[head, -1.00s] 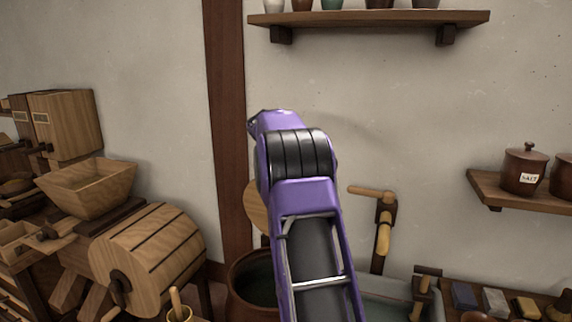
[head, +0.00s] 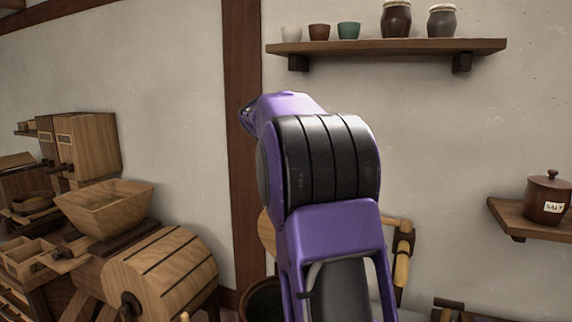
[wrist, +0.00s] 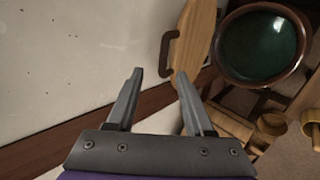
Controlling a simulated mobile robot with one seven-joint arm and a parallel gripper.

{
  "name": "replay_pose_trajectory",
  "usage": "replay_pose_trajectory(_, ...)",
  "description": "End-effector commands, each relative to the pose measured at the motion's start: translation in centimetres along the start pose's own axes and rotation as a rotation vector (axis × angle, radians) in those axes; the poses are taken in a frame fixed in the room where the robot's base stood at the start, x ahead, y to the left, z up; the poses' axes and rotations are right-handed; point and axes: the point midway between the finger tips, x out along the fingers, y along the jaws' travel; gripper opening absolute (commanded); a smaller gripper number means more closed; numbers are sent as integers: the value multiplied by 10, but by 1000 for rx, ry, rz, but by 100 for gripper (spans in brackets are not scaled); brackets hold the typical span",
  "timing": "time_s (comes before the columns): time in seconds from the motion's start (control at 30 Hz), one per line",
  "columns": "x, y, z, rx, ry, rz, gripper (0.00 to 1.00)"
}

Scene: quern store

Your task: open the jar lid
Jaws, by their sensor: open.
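A large brown jar (wrist: 222,52) with a dark green inside stands with its mouth uncovered in the wrist view. Its round wooden lid (wrist: 194,42) stands on edge beside the mouth, with a dark curved handle (wrist: 167,52) on its face. In the head view the lid (head: 266,232) and the jar (head: 262,302) are mostly hidden behind my arm. My gripper (wrist: 158,75) is open and empty, its fingertips apart. In the wrist picture the handle is just above the right fingertip; no contact shows. The head view does not show the fingers.
A wall shelf (head: 390,47) with cups and crocks is above my arm. A lidded salt pot (head: 548,198) sits on a shelf at right. A wooden drum (head: 162,272) and a hopper (head: 105,208) stand at left. The plain wall (head: 180,100) is clear.

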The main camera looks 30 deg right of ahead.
Motion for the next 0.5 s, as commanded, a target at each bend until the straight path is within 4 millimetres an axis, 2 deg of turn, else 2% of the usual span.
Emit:
replay_pose_trajectory(0.1, -18, 0, 0, 0, 0, 1, 52)
replay_pose_trajectory(0.2, -25, 0, 0, -1, 0, 1, 52)
replay_pose_trajectory(0.5, -30, 0, 0, 0, -1, 0, 52)
